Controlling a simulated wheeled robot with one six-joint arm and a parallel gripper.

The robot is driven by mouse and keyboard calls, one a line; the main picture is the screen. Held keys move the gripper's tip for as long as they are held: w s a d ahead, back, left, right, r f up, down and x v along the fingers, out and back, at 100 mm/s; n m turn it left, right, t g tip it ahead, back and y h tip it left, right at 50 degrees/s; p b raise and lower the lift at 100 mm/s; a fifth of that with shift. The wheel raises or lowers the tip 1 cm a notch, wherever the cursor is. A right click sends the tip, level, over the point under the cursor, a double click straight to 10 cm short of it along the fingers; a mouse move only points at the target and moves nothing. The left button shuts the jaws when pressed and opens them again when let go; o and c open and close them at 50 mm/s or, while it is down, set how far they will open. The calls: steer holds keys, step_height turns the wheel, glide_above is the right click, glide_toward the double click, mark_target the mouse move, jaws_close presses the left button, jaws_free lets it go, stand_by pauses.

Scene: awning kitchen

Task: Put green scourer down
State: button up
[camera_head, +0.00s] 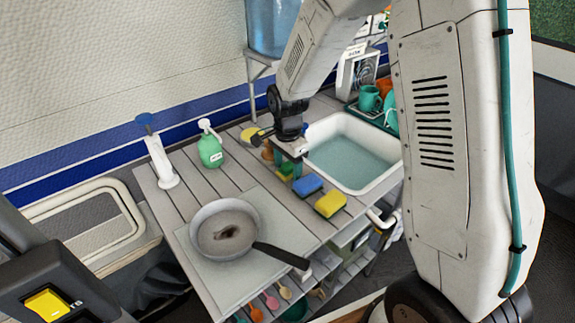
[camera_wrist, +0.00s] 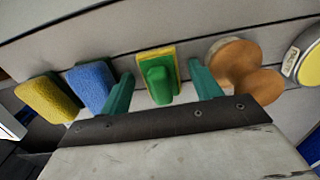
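The green scourer (camera_wrist: 158,78) has a green top on a yellow pad and lies on the wooden counter. It also shows in the head view (camera_head: 284,173), partly hidden by my gripper. My gripper (camera_head: 290,168) is low over the counter, left of the sink. In the wrist view its two teal fingers stand apart, one on each side of the scourer, with a visible gap on both sides. My gripper is open and holds nothing.
A blue sponge (camera_head: 308,184) and a yellow sponge (camera_head: 330,204) lie beside the scourer. A wooden brush (camera_wrist: 245,72) is close to the other finger. The sink (camera_head: 352,158) is to the right. A pan (camera_head: 215,215) and green bottle (camera_head: 210,152) stand left.

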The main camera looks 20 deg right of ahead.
mark_target(287, 163)
step_height(287, 163, up, 12)
steer(key=s+d+r+n, duration=0.2)
steer(key=s+r+n, duration=0.65)
steer(key=s, duration=0.65)
steer(key=s+d+r+n+t, duration=0.1)
steer(key=s+n, duration=0.5)
steer(key=s, duration=0.9)
steer(key=shift+d+r, duration=0.2)
steer(key=shift+r, duration=0.3)
